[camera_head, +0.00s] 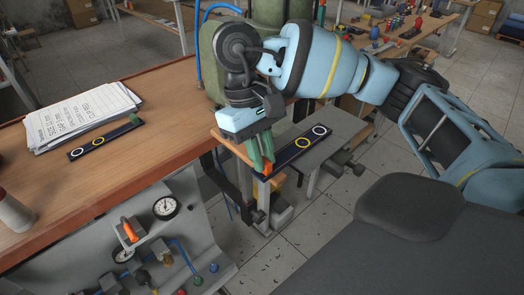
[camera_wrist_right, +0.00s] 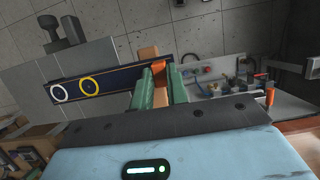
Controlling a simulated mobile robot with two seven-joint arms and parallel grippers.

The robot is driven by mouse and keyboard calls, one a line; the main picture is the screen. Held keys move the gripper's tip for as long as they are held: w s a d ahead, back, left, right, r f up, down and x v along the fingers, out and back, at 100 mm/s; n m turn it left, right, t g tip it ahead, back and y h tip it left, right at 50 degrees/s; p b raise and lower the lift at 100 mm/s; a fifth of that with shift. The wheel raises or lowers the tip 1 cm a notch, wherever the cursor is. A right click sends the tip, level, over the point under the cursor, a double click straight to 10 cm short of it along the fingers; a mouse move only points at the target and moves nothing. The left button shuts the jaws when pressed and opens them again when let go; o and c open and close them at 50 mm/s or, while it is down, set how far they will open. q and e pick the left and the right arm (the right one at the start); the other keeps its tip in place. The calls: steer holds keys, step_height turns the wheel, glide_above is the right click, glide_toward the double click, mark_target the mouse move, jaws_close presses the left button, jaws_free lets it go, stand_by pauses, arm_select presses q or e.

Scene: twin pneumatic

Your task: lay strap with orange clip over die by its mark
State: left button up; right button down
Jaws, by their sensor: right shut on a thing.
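My right gripper (camera_head: 262,163) has its green fingers shut on the orange clip end of a dark strap (camera_head: 289,153). The strap has a yellow ring and a white ring, and stretches away from the fingers alongside a grey plate (camera_head: 345,135). In the right wrist view the fingers (camera_wrist_right: 158,84) cover part of the strap (camera_wrist_right: 115,79), and the orange clip (camera_wrist_right: 159,66) shows beside them. I cannot tell whether the strap touches the plate. I cannot surely pick out the die or its mark. My left gripper is not in view.
A second dark strap (camera_head: 104,138) with a green clip lies on the wooden bench (camera_head: 150,92) beside a stack of papers (camera_head: 82,113). A tan block (camera_head: 231,142) is close to my right gripper. Gauges (camera_head: 165,207) and hoses sit below the bench.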

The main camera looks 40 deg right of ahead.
steer(key=c, duration=1.3)
jaws_free()
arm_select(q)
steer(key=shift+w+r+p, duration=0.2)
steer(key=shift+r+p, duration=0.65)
arm_select(e)
steer(key=v, duration=0.7)
steer(key=shift+r, duration=0.4)
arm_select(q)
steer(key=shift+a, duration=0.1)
arm_select(e)
steer(key=shift+w, duration=0.15)
